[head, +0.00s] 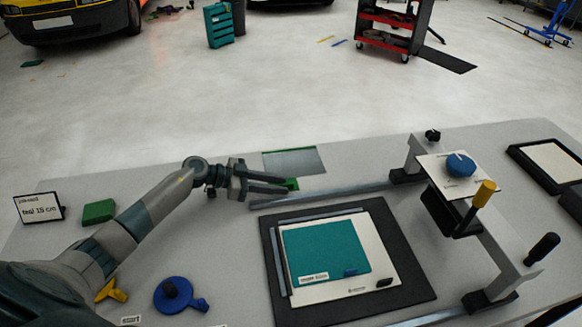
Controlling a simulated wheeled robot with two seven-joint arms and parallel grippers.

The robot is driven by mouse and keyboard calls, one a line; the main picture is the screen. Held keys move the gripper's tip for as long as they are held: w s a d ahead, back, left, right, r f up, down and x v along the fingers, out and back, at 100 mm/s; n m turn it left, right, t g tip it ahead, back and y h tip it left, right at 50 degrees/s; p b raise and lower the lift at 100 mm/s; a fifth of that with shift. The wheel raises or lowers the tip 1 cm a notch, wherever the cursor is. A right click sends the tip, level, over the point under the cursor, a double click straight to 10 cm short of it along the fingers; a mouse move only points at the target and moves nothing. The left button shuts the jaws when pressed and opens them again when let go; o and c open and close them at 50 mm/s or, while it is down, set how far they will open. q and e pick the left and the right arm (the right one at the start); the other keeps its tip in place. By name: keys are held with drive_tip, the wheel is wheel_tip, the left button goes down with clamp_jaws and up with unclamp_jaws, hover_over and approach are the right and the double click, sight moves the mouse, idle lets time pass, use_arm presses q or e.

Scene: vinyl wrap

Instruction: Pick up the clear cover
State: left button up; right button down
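A greyish, see-through sheet with a green strip along its far edge, which looks like the clear cover (296,162), lies flat near the far edge of the table. A small green tab shows at its near left corner. My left gripper (284,185) reaches in from the left just in front of the sheet. Its two fingers point right and are apart, with the tips beside the green tab. I cannot tell whether the tab lies between the fingers or under them. My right gripper is not in view.
A black mat (424,280) with a white board and teal panel (325,250) lies in front. A rail frame with a yellow-knobbed handle (483,194) stands at the right.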

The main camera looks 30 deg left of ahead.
use_arm(q)
clamp_jaws()
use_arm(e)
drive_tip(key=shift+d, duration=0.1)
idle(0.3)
